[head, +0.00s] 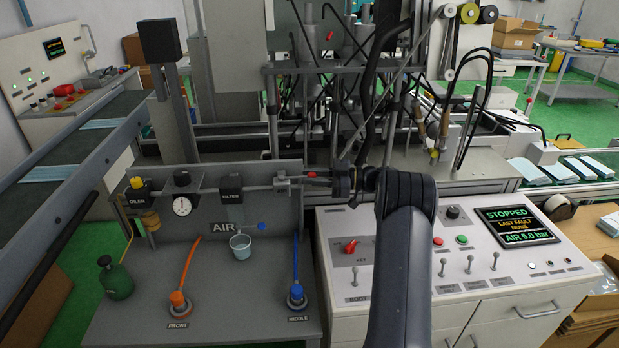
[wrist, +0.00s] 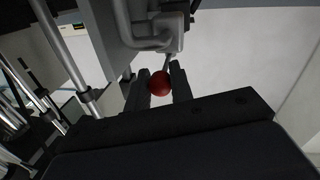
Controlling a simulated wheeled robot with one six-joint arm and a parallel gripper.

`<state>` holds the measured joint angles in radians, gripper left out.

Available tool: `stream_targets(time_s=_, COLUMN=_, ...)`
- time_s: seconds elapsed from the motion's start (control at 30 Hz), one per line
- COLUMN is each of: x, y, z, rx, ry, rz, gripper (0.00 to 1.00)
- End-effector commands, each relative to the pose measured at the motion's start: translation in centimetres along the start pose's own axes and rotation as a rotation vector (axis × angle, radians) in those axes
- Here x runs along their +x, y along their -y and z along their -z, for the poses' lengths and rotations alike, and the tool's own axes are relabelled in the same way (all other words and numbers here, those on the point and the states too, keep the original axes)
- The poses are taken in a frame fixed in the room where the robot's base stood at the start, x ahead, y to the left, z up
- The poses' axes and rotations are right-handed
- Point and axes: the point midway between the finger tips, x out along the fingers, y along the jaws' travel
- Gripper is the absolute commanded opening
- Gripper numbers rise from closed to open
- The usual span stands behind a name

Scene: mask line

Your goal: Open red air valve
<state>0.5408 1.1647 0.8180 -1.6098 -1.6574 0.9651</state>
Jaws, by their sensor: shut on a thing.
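The red air valve handle shows in the wrist view as a round red knob (wrist: 160,84) on a thin stem below a grey valve body (wrist: 168,30). My gripper (wrist: 161,85) is shut on the knob, with one dark finger on each side of it. In the head view the valve sits at the right end of the pipe above the AIR panel. A bit of red (head: 312,174) shows there beside my gripper (head: 326,178). My wrist hides part of the valve in the head view.
A control box (head: 455,225) stands right of the panel; its screen (head: 517,224) reads STOPPED and AIR 5.0 bar. Machine frames stand behind.

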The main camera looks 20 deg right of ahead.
Motion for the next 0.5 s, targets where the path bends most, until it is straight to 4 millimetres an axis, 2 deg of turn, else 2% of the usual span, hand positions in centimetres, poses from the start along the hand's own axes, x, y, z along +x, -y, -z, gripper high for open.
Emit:
stream_targets(time_s=0.27, x=0.07, y=-0.13, z=0.26, rx=-0.004, ry=-0.003, rz=-0.002, gripper=0.0)
stream_targets(time_s=0.3, x=0.08, y=-0.13, z=0.25, rx=-0.004, ry=-0.003, rz=-0.002, gripper=0.25)
stream_targets(time_s=0.5, x=0.07, y=-0.08, z=0.17, rx=-0.003, ry=-0.002, rz=-0.001, gripper=0.41)
